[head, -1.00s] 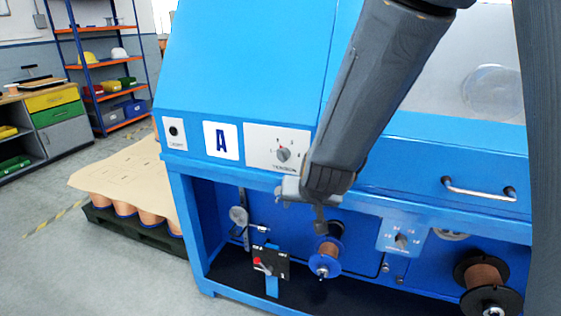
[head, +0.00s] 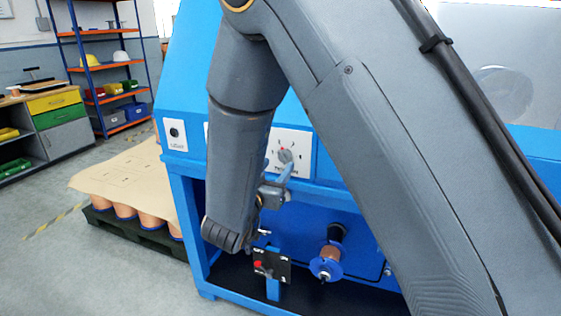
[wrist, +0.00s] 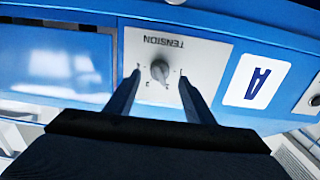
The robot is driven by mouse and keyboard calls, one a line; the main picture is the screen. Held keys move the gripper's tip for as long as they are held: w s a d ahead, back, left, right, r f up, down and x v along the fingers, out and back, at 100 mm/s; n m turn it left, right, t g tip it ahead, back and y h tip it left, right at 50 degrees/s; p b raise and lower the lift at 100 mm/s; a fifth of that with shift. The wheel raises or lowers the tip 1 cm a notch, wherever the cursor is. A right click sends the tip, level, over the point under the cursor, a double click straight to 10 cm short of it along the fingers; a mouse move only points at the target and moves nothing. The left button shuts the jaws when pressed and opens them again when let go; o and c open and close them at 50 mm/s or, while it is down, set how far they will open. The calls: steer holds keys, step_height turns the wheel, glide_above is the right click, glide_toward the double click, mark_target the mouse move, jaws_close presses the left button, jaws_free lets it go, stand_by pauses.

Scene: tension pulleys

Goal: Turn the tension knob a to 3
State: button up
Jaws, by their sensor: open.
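The tension knob a (head: 285,156) is a small grey knob on a white plate marked TENSION on the blue machine. In the wrist view, the knob (wrist: 159,70) appears upside down with its scale. Its pointer setting is too small to read surely. My gripper (wrist: 160,76) is open, with one finger on each side of the knob in that view. A gap shows between the knob and each finger; how far the tips are from the plate I cannot tell. In the head view my gripper (head: 286,174) is just below the knob, partly hidden by my arm.
The plate with the blue letter A (wrist: 257,82) is beside the tension plate. Below are a lever switch with a red end (head: 259,265) and a copper spool (head: 327,265). My arm hides much of the machine front. A pallet (head: 150,237) stands at left.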

mark_target(282, 160)
steer(key=shift+x, duration=2.3)
steer(key=c, duration=1.1)
